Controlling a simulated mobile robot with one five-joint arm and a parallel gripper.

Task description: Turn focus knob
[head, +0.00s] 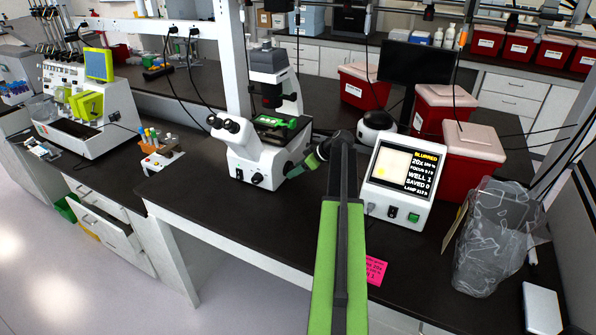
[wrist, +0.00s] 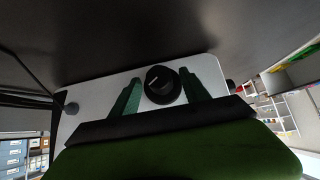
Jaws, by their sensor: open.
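The white microscope (head: 262,150) stands on the dark bench. In the wrist view, a round black knob (wrist: 162,84) with a pale pointer line is on the microscope's white side. My gripper (wrist: 159,78) is open, with one green finger on each side of this knob. I cannot tell whether the fingers touch it. In the head view, my gripper (head: 302,166) is at the microscope's lower right side and hides the knob there. The monitor box (head: 398,182) right of my arm shows "BLURRED", "20x", "WELL 1" and "SAVED 0"; the focus figure is too small to read surely.
Red bins (head: 473,150) stand behind the monitor box. A clear plastic bag (head: 497,240) is at the right, and a pink note (head: 375,270) is at the bench front. A small tube rack (head: 160,158) is left of the microscope. The bench between them is clear.

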